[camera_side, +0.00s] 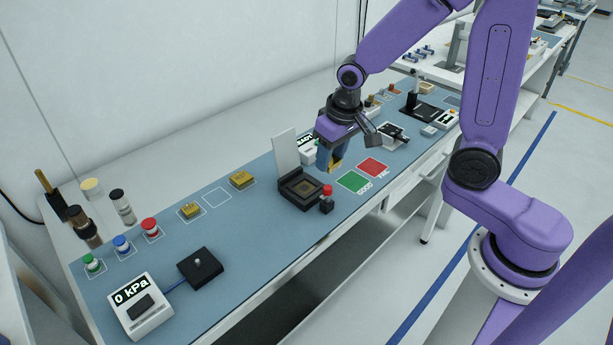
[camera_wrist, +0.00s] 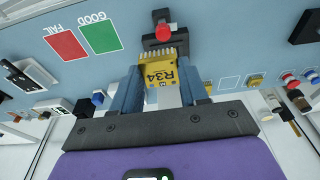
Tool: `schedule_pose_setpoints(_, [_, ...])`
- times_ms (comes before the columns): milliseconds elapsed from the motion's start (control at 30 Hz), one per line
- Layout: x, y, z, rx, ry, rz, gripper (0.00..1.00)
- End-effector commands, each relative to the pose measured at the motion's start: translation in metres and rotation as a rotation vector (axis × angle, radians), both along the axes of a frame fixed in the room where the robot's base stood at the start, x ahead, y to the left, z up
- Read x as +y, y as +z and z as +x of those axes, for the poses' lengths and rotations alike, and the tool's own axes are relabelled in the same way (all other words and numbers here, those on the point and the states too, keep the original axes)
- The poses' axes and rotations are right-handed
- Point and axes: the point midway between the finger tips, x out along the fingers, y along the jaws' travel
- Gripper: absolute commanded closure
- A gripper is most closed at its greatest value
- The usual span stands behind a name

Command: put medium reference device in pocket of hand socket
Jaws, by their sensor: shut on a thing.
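My gripper (camera_side: 333,166) is shut on a gold device marked R34 (camera_wrist: 160,75), with a comb of pins along one edge. The device also shows as a gold edge between the fingers in the side view (camera_side: 336,165). My gripper holds it above the bench, just behind and right of the hand socket (camera_side: 303,188). The socket is black, with its pale lid (camera_side: 286,153) standing open, a square brown pocket, and a red knob (camera_side: 327,190) at its front right. In the wrist view the held device hides most of the socket; the red knob (camera_wrist: 163,33) shows beyond it.
Two gold devices (camera_side: 242,179) (camera_side: 191,210) stand on the bench, with an empty outlined square (camera_side: 216,197) between them. Green GOOD (camera_side: 352,181) and red FAIL (camera_side: 373,167) pads lie right of the socket. A 0 kPa gauge (camera_side: 140,306) stands at the near left.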

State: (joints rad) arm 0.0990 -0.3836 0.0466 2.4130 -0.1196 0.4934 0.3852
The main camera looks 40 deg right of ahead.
Motion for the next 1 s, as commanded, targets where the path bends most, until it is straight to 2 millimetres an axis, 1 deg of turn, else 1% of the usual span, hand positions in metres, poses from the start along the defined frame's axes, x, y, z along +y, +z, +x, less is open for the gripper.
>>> schedule_pose_setpoints(100, [0.002,-0.009,0.018,0.003,0.0,-0.001,0.83])
schedule_pose_setpoints(400, [0.006,-0.044,0.046,0.003,0.0,-0.001,0.83])
schedule_pose_setpoints(500, [0.007,-0.053,0.054,0.001,0.0,-0.001,0.83])
schedule_pose_setpoints(767, [0.008,-0.064,0.063,0.001,-0.001,0.0,0.83])
schedule_pose_setpoints(833, [0.008,-0.07,0.067,0.002,-0.001,-0.001,0.83])
schedule_pose_setpoints(1000, [0.008,-0.092,0.065,0.003,0.0,-0.002,0.83])
